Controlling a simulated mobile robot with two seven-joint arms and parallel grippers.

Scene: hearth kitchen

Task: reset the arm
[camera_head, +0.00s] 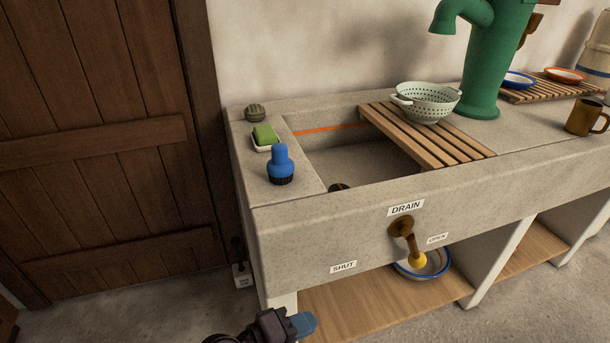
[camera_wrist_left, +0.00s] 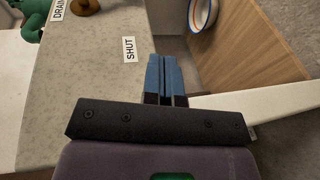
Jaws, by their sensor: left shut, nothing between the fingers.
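My left gripper (camera_head: 303,325) is at the bottom of the head view, in front of the stone sink's lower left part. Its blue fingers are shut with nothing between them. In the left wrist view the two fingers (camera_wrist_left: 165,76) lie side by side, between the sink front with the SHUT label (camera_wrist_left: 129,49) and the wooden shelf (camera_wrist_left: 245,60). I cannot tell whether they touch anything. My right gripper is in neither view.
The stone sink (camera_head: 330,228) fills the middle. A bowl (camera_head: 437,262) sits below.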

